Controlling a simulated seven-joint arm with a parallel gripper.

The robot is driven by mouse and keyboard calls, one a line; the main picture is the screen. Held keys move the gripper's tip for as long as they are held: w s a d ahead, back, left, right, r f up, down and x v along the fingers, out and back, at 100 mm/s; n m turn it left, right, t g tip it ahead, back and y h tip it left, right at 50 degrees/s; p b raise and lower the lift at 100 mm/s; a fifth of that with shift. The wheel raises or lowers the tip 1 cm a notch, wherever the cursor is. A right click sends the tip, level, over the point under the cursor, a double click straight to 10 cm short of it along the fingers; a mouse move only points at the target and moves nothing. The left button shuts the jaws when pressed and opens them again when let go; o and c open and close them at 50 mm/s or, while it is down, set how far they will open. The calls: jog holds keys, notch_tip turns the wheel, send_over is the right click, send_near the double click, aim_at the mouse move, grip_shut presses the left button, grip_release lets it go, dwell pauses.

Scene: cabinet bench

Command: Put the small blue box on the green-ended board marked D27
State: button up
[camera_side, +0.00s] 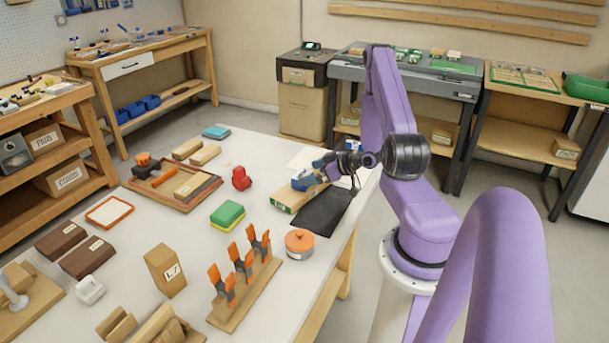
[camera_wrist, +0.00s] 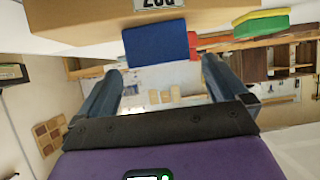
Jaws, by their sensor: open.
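The small blue box (camera_side: 303,181) sits on top of a tan board with a green end (camera_side: 290,199), near the back right of the white table. My gripper (camera_side: 321,169) is just right of the box, coming in from the right. My gripper (camera_wrist: 163,68) is open, with one finger to each side of the box and gaps showing. The board's label is partly cut off and I cannot read it surely.
A black mat (camera_side: 322,212) lies in front of the board. A green and yellow block (camera_side: 227,214), a red object (camera_side: 241,178) and an orange-lidded round tin (camera_side: 299,243) stand nearby. A rack with orange-handled tools (camera_side: 243,290) is at the front.

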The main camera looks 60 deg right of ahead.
jog(key=v, duration=0.8)
jog(key=w+a+r+n+g+y, duration=0.1)
jog(key=w+a+n+g, duration=0.45)
jog(key=w+a, duration=0.3)
jog(key=a+r+n+g, duration=0.1)
jog(key=a+r, duration=0.2)
jog(key=a, duration=0.4)
jog(key=a+r+n+g, duration=0.1)
jog(key=a+r+n, duration=0.15)
jog(key=a, duration=0.45)
jog(key=s+a+r+n+g, duration=0.1)
jog(key=s+a+r, duration=0.2)
jog(key=s, duration=0.4)
jog(key=s+a+r+n+g, duration=0.1)
jog(key=s+a+r+g, duration=0.1)
jog(key=s+a, duration=0.3)
jog(key=s+a+r+n+g, duration=0.1)
jog(key=s+a+r, duration=0.3)
jog(key=s, duration=0.5)
jog(key=shift+s+a+r+h, duration=0.15)
jog(key=shift+s+a+h, duration=0.15)
jog(key=shift+a+h, duration=0.15)
